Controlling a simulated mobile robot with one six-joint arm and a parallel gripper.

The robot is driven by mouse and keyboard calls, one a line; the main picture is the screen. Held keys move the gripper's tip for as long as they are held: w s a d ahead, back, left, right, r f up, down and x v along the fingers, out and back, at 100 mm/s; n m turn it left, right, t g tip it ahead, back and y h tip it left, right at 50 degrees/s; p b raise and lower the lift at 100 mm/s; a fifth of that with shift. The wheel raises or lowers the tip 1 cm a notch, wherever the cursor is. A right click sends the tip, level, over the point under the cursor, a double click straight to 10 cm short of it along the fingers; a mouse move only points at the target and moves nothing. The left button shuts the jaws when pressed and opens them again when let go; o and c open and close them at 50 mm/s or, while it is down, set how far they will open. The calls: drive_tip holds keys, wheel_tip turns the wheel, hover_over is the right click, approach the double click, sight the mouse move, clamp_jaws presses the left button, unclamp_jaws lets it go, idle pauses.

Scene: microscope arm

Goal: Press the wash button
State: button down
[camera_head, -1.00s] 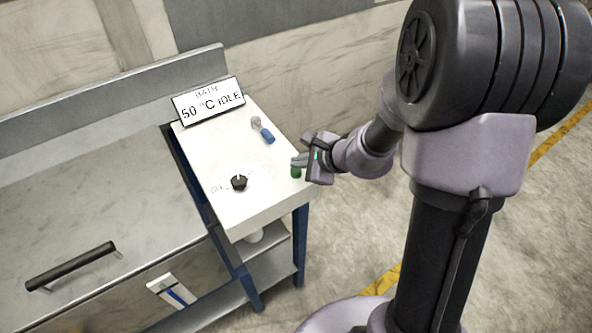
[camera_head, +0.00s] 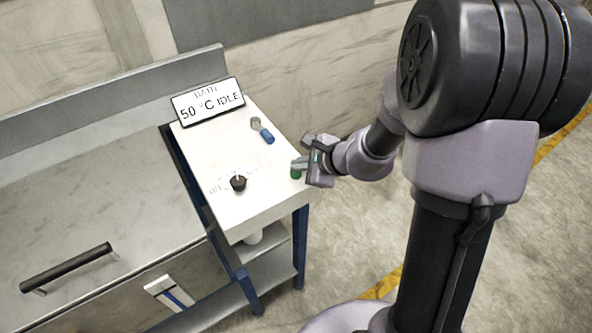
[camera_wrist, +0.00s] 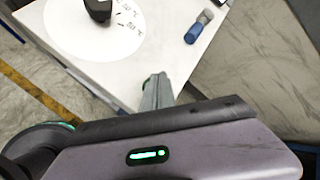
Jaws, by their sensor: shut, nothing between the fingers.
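The green wash button (camera_head: 296,174) is at the right edge of the white control panel (camera_head: 215,165). My gripper (camera_head: 299,163) is shut and empty, with its fingertips over or right beside the button. In the wrist view the shut fingers (camera_wrist: 156,92) point at the panel edge, and only a sliver of green (camera_wrist: 146,83) shows beside them. The fingers hide most of the button there. I cannot tell whether the fingers touch the button or whether it is pressed in. The display (camera_head: 209,101) reads "BATH 50 °C IDLE".
A black dial (camera_head: 238,183) sits on the panel; it also shows in the wrist view (camera_wrist: 98,8). A blue-handled lever (camera_head: 263,132) lies behind the button. A steel bath lid with a black handle (camera_head: 67,267) is at left. Open floor lies to the right.

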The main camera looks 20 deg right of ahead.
sight(299, 173)
drive_tip(key=shift+f+b, duration=0.3)
drive_tip(key=shift+b, duration=0.05)
drive_tip(key=shift+r, duration=0.15)
idle(0.4)
drive_tip(key=shift+r+p, duration=0.65)
drive_tip(key=shift+r, duration=0.15)
wheel_tip(299, 173, up, 5)
drive_tip(key=p, duration=0.4)
drive_tip(key=shift+r, duration=0.1)
